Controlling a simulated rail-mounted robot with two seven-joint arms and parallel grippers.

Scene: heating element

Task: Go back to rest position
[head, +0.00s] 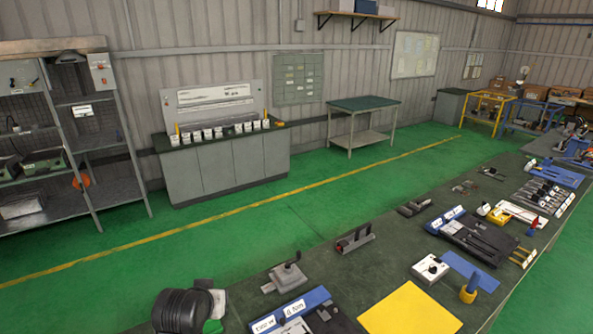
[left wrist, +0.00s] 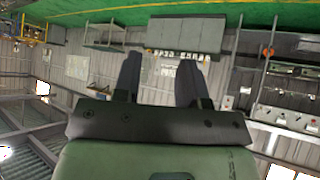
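My left gripper (left wrist: 160,62) shows in the left wrist view, which is turned upside down. Its two dark fingers stand apart with nothing between them. Past the fingers I see the far grey cabinet (left wrist: 205,42) and the corrugated wall, well away from the gripper. My right gripper is in no frame.
Shelving (head: 100,140) stands at left, and a green-topped table (head: 363,105) at the wall. The green floor between is clear.

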